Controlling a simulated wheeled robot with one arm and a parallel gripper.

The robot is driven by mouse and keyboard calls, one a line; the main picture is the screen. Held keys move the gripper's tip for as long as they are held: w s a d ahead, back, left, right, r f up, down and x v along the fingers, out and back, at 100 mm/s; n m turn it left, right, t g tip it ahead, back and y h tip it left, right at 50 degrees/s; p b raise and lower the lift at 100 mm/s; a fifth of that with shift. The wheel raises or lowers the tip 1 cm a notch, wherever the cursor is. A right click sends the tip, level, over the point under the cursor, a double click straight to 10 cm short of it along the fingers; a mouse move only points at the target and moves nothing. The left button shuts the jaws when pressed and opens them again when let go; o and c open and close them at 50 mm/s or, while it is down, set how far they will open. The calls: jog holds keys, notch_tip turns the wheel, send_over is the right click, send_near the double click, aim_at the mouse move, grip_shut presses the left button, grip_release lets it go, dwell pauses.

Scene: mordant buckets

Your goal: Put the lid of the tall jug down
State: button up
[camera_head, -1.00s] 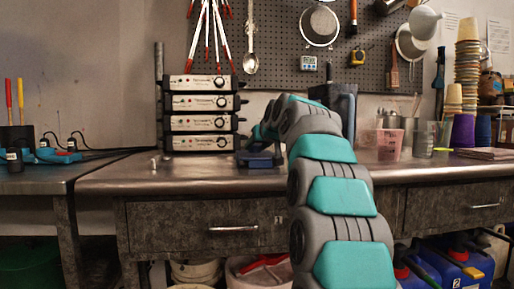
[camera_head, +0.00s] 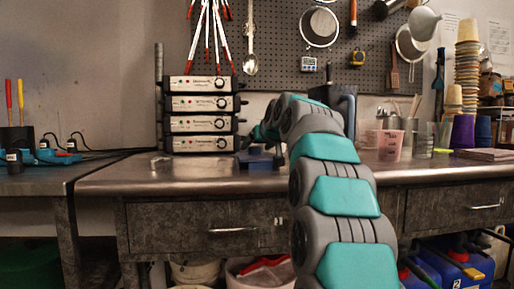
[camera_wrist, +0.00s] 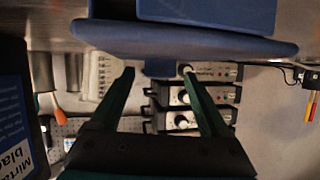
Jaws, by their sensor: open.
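A blue lid (camera_wrist: 185,40) shows large at the top of the wrist view, which appears upside down. It has a wide flat plate, a block on one side and a small tab on the other. My gripper (camera_wrist: 159,74) is open, with a fingertip on either side of the tab and gaps visible between. In the head view the blue lid (camera_head: 262,159) is low at the worktop, partly hidden by my arm. The dark tall jug (camera_head: 346,108) stands behind my arm, and a dark body with a blue label (camera_wrist: 15,110), probably the jug, shows at the wrist view's left edge.
A stack of power supplies (camera_head: 199,115) stands close behind and left of the lid. A pink beaker (camera_head: 390,145) and other cups stand at the right. The worktop (camera_head: 190,178) is clear in front of the lid.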

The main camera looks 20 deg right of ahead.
jog(key=v, duration=1.1)
jog(key=shift+s+r, duration=0.15)
jog(key=shift+s, duration=0.05)
jog(key=shift+s, duration=0.1)
